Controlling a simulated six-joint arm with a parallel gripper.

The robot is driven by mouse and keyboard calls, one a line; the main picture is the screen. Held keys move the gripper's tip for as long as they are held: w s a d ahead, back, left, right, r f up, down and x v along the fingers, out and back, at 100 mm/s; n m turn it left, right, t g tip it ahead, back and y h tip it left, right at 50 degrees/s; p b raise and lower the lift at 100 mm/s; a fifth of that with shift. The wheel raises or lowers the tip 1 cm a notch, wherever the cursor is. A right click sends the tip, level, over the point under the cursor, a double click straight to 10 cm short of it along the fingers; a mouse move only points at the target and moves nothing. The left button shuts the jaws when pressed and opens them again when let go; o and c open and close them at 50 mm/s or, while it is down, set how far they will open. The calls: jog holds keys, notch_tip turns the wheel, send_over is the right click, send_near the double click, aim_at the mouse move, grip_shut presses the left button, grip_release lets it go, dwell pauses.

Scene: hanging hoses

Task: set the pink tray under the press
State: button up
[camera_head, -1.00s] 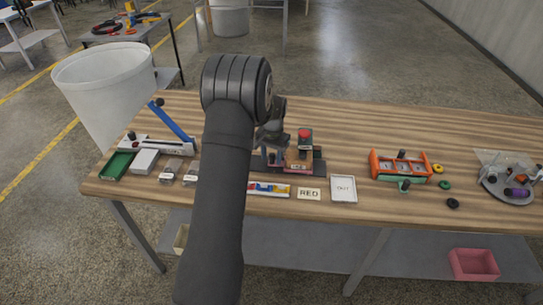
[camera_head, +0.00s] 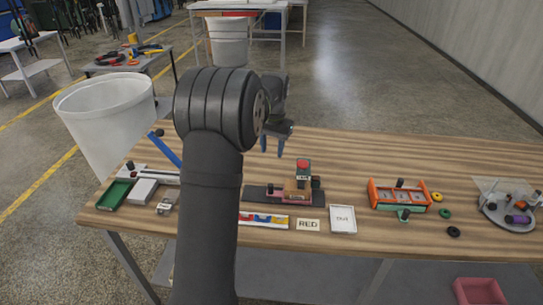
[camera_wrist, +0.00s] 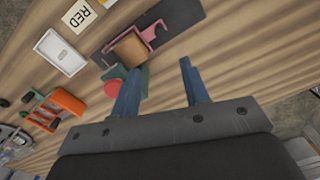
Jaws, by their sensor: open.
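The press (camera_head: 303,170), with a red knob, a dark green upright and a brown block, stands on a dark base plate (camera_head: 258,192) near the middle of the table. A pink piece that looks like the tray (camera_head: 293,201) is at the front of the press; in the wrist view the pink tray (camera_wrist: 150,33) lies on the dark plate beside the brown block. Whether it is fully under the block I cannot tell. My gripper (camera_head: 273,148) is above the table, behind and left of the press. In the wrist view its fingers (camera_wrist: 160,70) are apart with nothing between them.
A "RED" card (camera_head: 308,225) and a white framed tile (camera_head: 342,219) lie in front of the press. An orange fixture (camera_head: 400,196) stands right. A green tray (camera_head: 115,194) is at the left end. The table behind the press is clear. A pink bin (camera_head: 478,291) is below.

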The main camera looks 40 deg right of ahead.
jog(key=shift+r, duration=0.1)
jog(key=m+g+h, duration=0.2)
jog(key=m+h, duration=0.3)
jog(key=m, duration=0.2)
send_near(270, 185)
jog(key=x, duration=1)
grip_shut()
